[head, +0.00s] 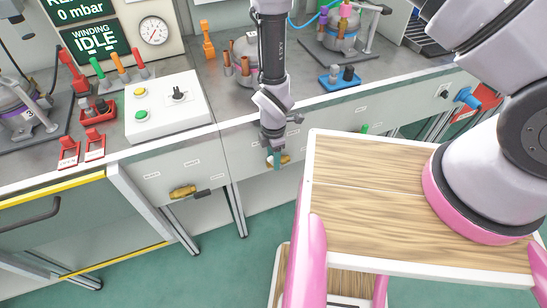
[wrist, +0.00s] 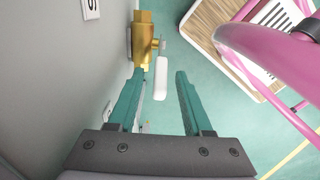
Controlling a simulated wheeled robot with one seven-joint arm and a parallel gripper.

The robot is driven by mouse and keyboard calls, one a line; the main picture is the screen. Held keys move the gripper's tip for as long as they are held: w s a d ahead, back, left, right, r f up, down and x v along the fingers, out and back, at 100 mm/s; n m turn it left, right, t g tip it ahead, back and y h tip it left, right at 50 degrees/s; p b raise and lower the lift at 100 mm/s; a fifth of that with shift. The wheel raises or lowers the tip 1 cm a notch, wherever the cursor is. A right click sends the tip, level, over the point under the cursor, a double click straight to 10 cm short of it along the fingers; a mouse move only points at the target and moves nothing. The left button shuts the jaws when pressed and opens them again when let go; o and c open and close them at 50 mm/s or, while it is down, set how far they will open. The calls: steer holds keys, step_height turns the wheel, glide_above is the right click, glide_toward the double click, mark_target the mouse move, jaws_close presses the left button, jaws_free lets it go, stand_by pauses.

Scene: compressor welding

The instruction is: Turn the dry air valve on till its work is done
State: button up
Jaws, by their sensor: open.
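A brass valve (wrist: 145,42) with a pale, rounded lever (wrist: 161,78) is mounted on the grey bench front in the wrist view. Its brass body also shows in the head view (head: 285,160), partly hidden by my gripper (head: 273,157). In the wrist view my gripper (wrist: 162,74) is open, with its teal fingers apart. The lever appears between the fingertips, nearer the left finger; I cannot tell whether they touch. The nearby label is cut off, so I cannot confirm that this is the dry air valve.
A blue fitting (head: 468,98) is at far right. A white button box (head: 167,107), a gauge (head: 153,30) and an IDLE display (head: 95,40) are at left.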

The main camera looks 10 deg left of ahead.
jaws_close()
stand_by(1.5)
